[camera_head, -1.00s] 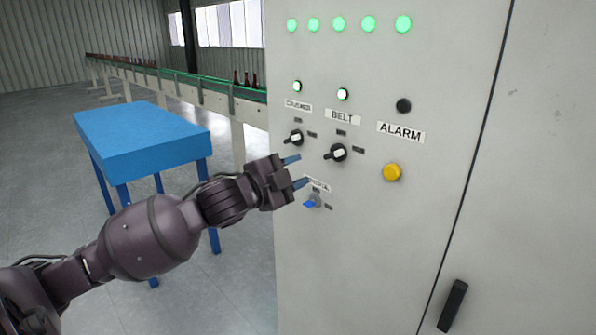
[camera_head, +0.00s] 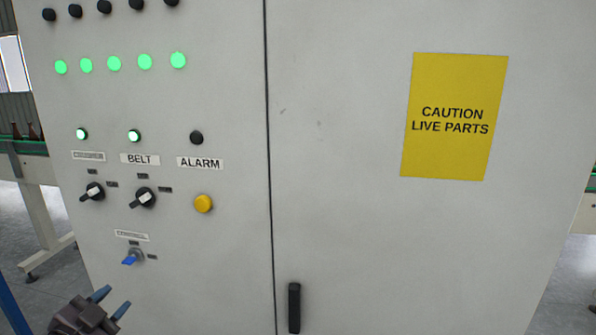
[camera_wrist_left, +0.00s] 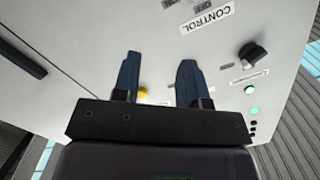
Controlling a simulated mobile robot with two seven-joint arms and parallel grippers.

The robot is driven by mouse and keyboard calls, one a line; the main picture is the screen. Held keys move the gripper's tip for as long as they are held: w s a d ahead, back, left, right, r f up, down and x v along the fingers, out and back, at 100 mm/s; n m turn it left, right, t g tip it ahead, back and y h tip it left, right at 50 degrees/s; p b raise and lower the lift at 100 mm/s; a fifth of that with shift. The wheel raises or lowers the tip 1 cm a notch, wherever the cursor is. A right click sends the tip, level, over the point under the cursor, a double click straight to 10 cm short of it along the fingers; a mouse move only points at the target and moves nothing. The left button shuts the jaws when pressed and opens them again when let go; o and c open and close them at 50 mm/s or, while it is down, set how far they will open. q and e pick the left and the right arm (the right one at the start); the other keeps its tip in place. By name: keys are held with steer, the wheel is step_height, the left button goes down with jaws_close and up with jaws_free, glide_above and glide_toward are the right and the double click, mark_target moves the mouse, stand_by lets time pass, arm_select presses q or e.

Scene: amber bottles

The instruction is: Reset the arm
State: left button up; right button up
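My left gripper (camera_head: 112,302) is at the lower left of the head view, in front of the grey control cabinet (camera_head: 340,220). Its two blue-grey fingers are apart with nothing between them, and they also show apart in the left wrist view (camera_wrist_left: 158,80). The blue control switch (camera_head: 131,258) is just above the fingertips in the head view, and the fingers are not on it. Two black rotary switches (camera_head: 93,192) (camera_head: 145,197) and a yellow button (camera_head: 204,204) sit higher on the panel. My right gripper is not in view.
The cabinet fills most of the head view, with a black door handle (camera_head: 294,308) and a yellow caution sign (camera_head: 455,116). A conveyor with dark bottles (camera_head: 30,132) runs behind at the left. Floor shows at the lower left.

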arm_select(q)
steer(key=s+d+f+n+g+y, duration=0.1)
steer(key=s+d+f+n, duration=0.3)
steer(key=s+f, duration=0.6)
steer(key=s+d+f+n+g+y, duration=0.1)
steer(key=s+d+f+n+g, duration=0.3)
steer(key=s+f, duration=0.6)
step_height(320, 180, down, 7)
steer(key=shift+r+b, duration=0.1)
steer(key=shift+b, duration=0.25)
